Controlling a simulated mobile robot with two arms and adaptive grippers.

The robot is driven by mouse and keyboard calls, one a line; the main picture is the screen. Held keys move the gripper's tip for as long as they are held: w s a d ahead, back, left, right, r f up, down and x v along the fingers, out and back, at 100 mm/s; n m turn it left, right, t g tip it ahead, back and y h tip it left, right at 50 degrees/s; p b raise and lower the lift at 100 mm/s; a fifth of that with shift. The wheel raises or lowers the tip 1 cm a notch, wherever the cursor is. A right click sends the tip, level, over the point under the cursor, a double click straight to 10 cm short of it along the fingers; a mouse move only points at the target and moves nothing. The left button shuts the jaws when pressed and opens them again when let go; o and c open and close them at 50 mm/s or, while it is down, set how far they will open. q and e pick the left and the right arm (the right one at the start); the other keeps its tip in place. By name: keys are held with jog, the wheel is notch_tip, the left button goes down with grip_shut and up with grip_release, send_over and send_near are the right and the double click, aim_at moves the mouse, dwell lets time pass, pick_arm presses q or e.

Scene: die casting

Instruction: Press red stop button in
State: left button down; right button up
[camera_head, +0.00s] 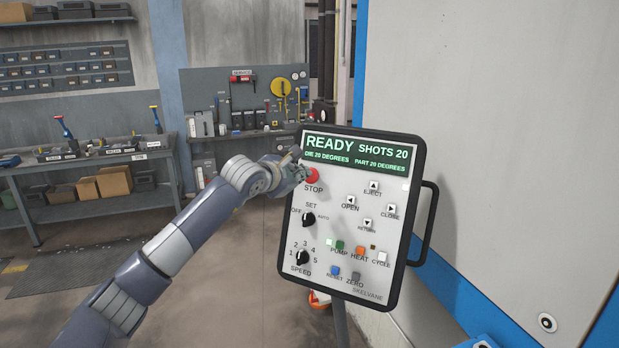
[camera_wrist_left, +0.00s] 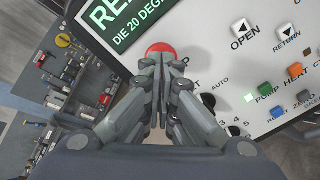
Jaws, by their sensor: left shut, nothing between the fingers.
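The red stop button (camera_head: 312,175) is on the upper left of the control panel (camera_head: 345,262), above the word STOP. My left gripper (camera_head: 300,165) is shut and empty at the panel's upper left edge, close to the button. In the left wrist view, the red button (camera_wrist_left: 160,48) shows just beyond the closed fingertips (camera_wrist_left: 162,62), which hide its lower part. I cannot tell whether the fingertips touch it. The panel display (camera_head: 357,153) reads READY, SHOTS 20. My right gripper is not in view.
Other controls sit near the button: the OPEN button (camera_head: 351,201), the SET knob (camera_head: 308,219) and the SPEED knob (camera_head: 302,258). A handle (camera_head: 427,224) is on the panel's right side. A workbench (camera_head: 85,162) stands at the left, with open floor before it.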

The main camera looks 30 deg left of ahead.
pick_arm(q)
jog(key=shift+w, duration=0.2)
dwell(0.5)
jog(key=shift+x, duration=1.55)
jog(key=shift+w+f, duration=0.15)
jog(key=shift+w, duration=0.1)
jog(key=b+v, duration=0.3)
jog(key=v, duration=0.5)
jog(key=shift+b, duration=0.35)
dwell(0.5)
